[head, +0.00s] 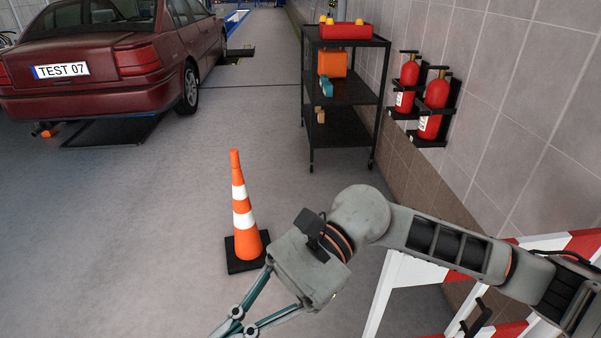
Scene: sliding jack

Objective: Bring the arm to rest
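My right arm (445,243) comes in from the right edge and reaches across the lower right of the head view. It bends at a rounded joint and slopes down to the lower left. Its grey gripper (245,315) points down and left, in front of the orange and white traffic cone's base. The teal finger links show, but the fingertips are cut off by the bottom edge, so I cannot tell whether it is open or shut. Nothing is seen held in it. My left gripper is not in view.
The traffic cone (245,215) stands on the floor just beyond my gripper. A red and white barrier (400,285) is by my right arm. A black shelf cart (345,92) and fire extinguishers (432,108) are at the right wall. A red car (100,60) is back left. Floor at left is clear.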

